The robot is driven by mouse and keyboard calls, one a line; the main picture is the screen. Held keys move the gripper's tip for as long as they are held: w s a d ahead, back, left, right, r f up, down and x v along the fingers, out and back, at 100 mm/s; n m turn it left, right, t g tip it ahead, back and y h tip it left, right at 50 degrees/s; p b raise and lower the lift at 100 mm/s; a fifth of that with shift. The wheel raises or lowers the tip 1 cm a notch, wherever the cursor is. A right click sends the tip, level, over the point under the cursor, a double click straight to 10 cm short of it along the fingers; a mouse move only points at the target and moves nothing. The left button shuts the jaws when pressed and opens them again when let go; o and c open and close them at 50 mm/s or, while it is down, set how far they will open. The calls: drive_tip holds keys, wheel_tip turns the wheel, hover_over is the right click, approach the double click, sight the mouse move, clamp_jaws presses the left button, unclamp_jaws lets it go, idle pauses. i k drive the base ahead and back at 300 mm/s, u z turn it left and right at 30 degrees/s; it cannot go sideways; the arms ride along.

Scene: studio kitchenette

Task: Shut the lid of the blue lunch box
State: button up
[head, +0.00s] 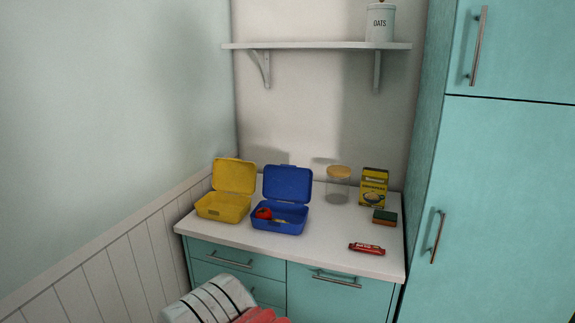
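The blue lunch box (278,219) stands on the white counter, right of a yellow one. Its lid (288,184) is open and stands up at the back, leaning slightly backward. A round red thing (264,213) sits inside at the left, with something small and yellowish beside it. My gripper's fingers do not show. Only a white, black-striped part and a red part, which look like parts of my arm, show at the bottom edge, below and in front of the counter, well apart from the lunch box.
A yellow lunch box (222,208), also open, stands close on the left. A jar (338,188), a yellow packet (373,187), a sponge (384,217) and a red pack (367,248) are to the right. The counter (325,238) is bare in front. A shelf (315,45) hangs above.

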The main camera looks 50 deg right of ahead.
sight(293, 184)
drive_tip(key=z, duration=0.2)
drive_tip(key=i, duration=0.85)
drive_tip(key=z, duration=0.6)
drive_tip(key=i, duration=0.7)
drive_tip(key=z, duration=0.3)
